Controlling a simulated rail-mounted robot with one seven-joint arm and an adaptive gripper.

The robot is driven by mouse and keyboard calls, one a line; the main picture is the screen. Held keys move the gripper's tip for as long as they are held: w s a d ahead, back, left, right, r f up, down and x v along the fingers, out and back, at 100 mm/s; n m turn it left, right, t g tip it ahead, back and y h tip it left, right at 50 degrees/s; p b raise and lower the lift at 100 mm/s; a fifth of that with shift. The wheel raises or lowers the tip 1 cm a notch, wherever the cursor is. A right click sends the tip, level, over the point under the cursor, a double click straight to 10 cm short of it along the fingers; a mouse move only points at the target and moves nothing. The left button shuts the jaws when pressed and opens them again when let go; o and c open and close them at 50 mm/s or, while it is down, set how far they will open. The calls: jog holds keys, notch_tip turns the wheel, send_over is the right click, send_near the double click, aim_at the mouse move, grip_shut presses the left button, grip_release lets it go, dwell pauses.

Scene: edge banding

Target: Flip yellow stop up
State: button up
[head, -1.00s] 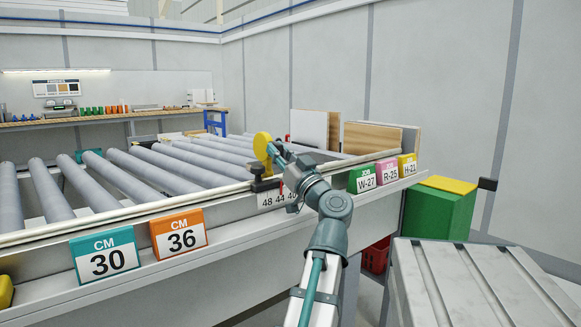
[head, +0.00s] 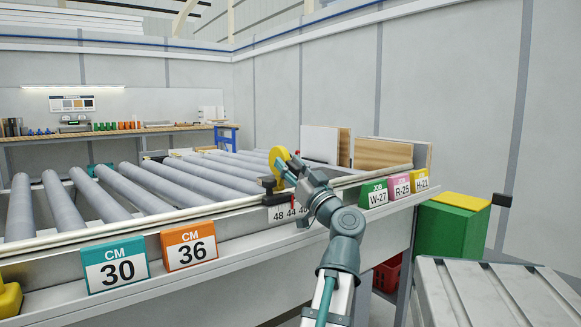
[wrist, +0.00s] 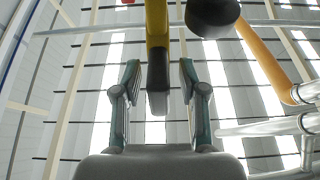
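The yellow stop (head: 279,160) is a round yellow paddle standing above a dark clamp on the front rail, beside the 48 and 44 number plate (head: 285,212). My gripper (head: 290,168) is at its right side, and the arm hides part of the stop's lower edge. In the wrist view, the yellow stop (wrist: 157,28) is seen edge-on, with a dark grey end reaching between the two teal fingers of my gripper (wrist: 158,75). The fingers are apart, with gaps visible on both sides of it. I see no clear contact.
A roller conveyor (head: 140,190) lies behind the rail. CM signs 30 (head: 115,264) and 36 (head: 188,246) hang left; job signs W-27 (head: 376,194), R-25 and H-21 sit right. Boards (head: 383,153) stand behind them. A yellow part (head: 9,298) is at the left edge.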

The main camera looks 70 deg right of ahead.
notch_tip(320, 180, up, 10)
jog(key=shift+r, duration=0.1)
dwell(0.6)
dwell(0.4)
